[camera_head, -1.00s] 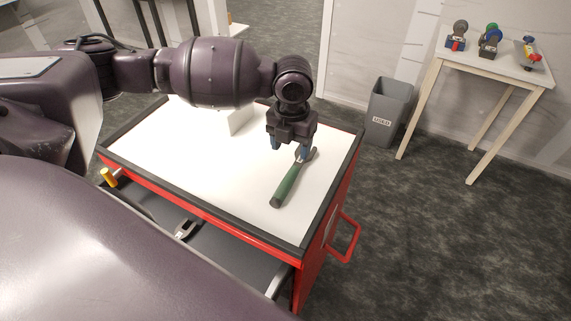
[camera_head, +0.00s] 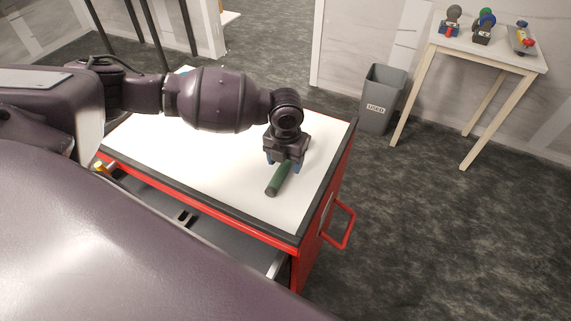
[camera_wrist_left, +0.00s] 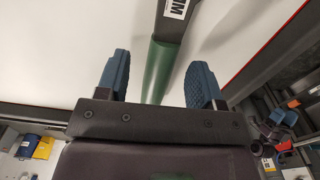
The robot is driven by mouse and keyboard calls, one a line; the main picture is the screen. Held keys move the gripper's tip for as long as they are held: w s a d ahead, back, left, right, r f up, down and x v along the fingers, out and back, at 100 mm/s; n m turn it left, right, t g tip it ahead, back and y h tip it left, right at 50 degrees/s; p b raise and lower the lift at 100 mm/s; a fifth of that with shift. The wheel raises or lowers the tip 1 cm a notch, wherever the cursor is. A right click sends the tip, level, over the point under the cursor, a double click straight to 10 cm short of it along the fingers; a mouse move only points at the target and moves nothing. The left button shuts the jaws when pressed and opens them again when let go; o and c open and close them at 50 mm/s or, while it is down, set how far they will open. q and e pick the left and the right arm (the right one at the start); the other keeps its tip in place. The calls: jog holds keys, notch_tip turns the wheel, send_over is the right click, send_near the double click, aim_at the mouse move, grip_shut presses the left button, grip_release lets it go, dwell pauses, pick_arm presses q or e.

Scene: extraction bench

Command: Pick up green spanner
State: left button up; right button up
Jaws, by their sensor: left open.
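In the left wrist view the green handle (camera_wrist_left: 160,70) runs between the two blue fingers of my left gripper (camera_wrist_left: 158,78), with a gap on each side. A dark section with a white label shows at the top edge. The left gripper is open and empty.
The trolley's white top (camera_head: 220,177) is clear around the spanner. An open drawer (camera_head: 215,232) sticks out on the near side. A grey bin (camera_head: 382,100) and a small table (camera_head: 500,54) with several tools stand at the right.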

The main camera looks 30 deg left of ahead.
pick_arm(q)
jog(key=shift+f, duration=0.5)
jog(key=c, duration=1.1)
jog(key=shift+r, duration=0.15)
